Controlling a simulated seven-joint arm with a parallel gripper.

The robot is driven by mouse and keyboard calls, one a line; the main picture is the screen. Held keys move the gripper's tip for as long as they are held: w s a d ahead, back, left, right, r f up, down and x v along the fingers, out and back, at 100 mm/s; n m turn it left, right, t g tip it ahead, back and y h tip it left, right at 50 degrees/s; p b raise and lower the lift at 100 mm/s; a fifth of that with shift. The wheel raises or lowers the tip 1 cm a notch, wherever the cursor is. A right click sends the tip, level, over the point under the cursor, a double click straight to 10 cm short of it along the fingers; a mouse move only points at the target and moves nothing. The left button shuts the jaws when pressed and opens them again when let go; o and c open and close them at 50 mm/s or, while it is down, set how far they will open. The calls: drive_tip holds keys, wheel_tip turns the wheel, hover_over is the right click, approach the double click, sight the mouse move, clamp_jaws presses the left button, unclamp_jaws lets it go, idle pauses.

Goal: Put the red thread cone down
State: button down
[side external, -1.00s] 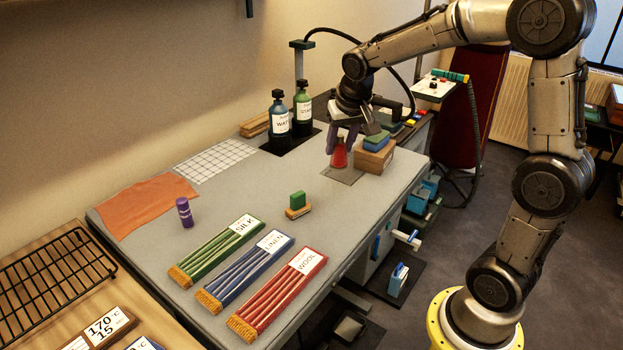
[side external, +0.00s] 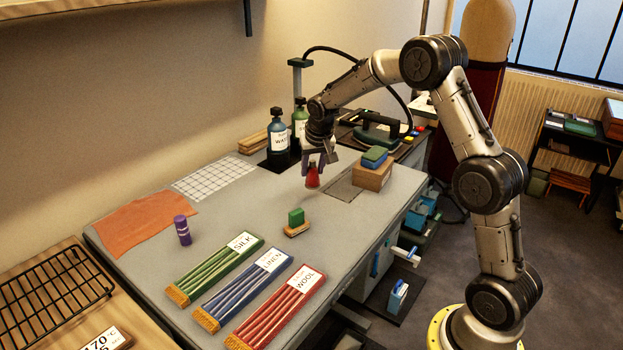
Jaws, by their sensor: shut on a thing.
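The red thread cone (side external: 313,178) is in my gripper (side external: 314,170), which points down with its fingers shut on the cone's upper part. The cone looks upright. It hangs over the grey table (side external: 260,205), to the left of the dark square mat (side external: 343,190). A shadow lies on the table below it, and the cone looks a little above the surface, though the exact gap is hard to tell.
Bottles (side external: 277,131) stand behind my gripper. Bare table lies between.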

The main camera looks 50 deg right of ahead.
sight(311, 178)
drive_tip(key=shift+w+f, duration=0.15)
drive_tip(key=shift+w+d+f, duration=0.1)
drive_tip(key=shift+w+f, duration=0.05)
drive_tip(key=shift+f, duration=1.55)
drive_tip(key=shift+f, duration=0.15)
drive_tip(key=shift+c, duration=2.2)
unclamp_jaws()
